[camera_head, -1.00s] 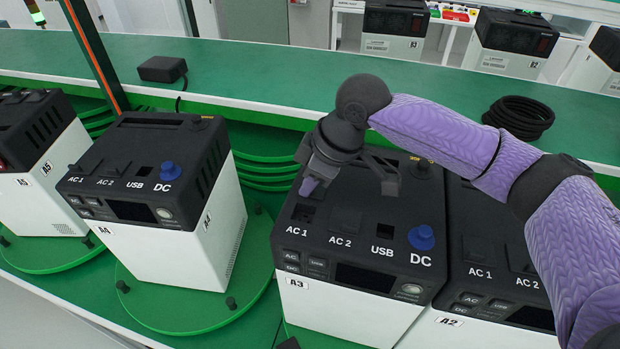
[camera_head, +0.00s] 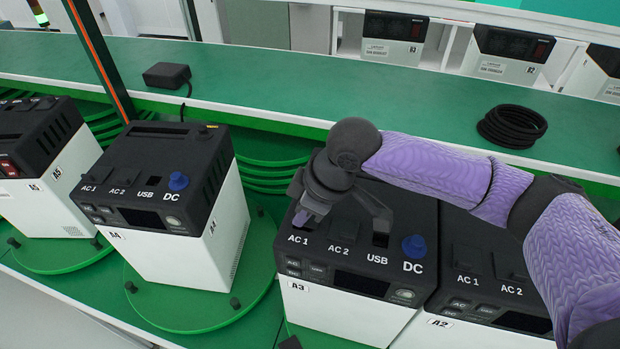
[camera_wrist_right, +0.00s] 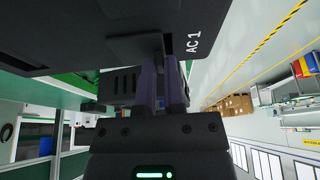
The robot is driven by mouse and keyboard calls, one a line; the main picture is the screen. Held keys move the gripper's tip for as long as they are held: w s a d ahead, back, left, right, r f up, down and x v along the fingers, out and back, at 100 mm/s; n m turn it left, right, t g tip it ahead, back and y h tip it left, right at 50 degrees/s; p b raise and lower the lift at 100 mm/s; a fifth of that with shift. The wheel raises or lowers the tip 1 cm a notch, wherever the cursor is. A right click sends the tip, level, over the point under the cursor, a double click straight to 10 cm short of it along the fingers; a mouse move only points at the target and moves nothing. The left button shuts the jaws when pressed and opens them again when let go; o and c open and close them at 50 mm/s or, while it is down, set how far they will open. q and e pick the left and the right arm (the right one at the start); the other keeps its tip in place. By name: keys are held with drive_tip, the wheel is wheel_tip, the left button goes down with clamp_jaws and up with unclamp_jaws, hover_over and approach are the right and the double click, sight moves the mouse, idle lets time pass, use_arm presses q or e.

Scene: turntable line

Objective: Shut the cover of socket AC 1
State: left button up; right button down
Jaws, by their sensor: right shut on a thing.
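Unit A3 (camera_head: 345,305) is a white box with a black top in the middle of the head view. Its AC 1 socket sits at the left of the top, above the AC 1 label (camera_head: 298,239). My right gripper (camera_head: 303,216) is over that socket with its purple fingers pointing down. In the wrist view the fingers (camera_wrist_right: 163,85) are close together at a dark flap, the AC 1 cover (camera_wrist_right: 138,47), which stands out from the panel. The fingers are shut on the cover. They hide much of the socket, so its exact angle is unclear. My left gripper is not in view.
A3 also has an AC 2 cover (camera_head: 343,229) and a blue DC knob (camera_head: 414,246). Unit A4 (camera_head: 165,256) stands to the left on a green turntable (camera_head: 195,312); unit A2 (camera_head: 470,328) is close on the right. A black cable coil (camera_head: 512,127) lies on the green shelf.

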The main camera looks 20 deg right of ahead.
drive_tip(key=shift+s+a+r+p, duration=0.25)
drive_tip(key=shift+s+a+p, duration=0.1)
drive_tip(key=shift+s, duration=0.25)
drive_tip(key=shift+a+f, duration=0.1)
drive_tip(key=shift+f, duration=0.05)
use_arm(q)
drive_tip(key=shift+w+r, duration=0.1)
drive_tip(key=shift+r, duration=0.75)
use_arm(e)
drive_tip(key=shift+s+f, duration=0.1)
drive_tip(key=shift+f, duration=0.05)
drive_tip(key=c, duration=0.7)
unclamp_jaws()
drive_tip(key=shift+s+a, duration=0.1)
drive_tip(key=shift+r, duration=0.2)
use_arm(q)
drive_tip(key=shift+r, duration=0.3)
use_arm(e)
drive_tip(key=v, duration=0.9)
drive_tip(key=shift+s+d+r, duration=0.1)
drive_tip(key=shift+d+r, duration=0.1)
drive_tip(key=shift+d, duration=0.05)
